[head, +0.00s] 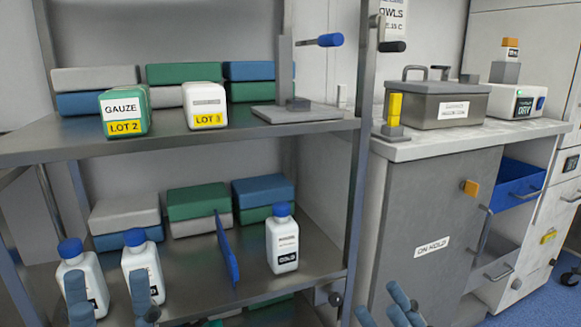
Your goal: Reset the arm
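A grey metal stand (285,70) rises from a flat base plate on the upper shelf. A black-tipped handle (391,46) shows just right of the rack post. My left gripper (108,285) is at the bottom left, fingers apart and empty, in front of two white blue-capped bottles. My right gripper (378,297) is at the bottom, right of the rack post. Its fingers look apart with nothing between them, but the picture edge cuts it off.
On the right, a counter (420,148) carries a lidded metal box (437,103); a blue drawer (515,187) stands open.

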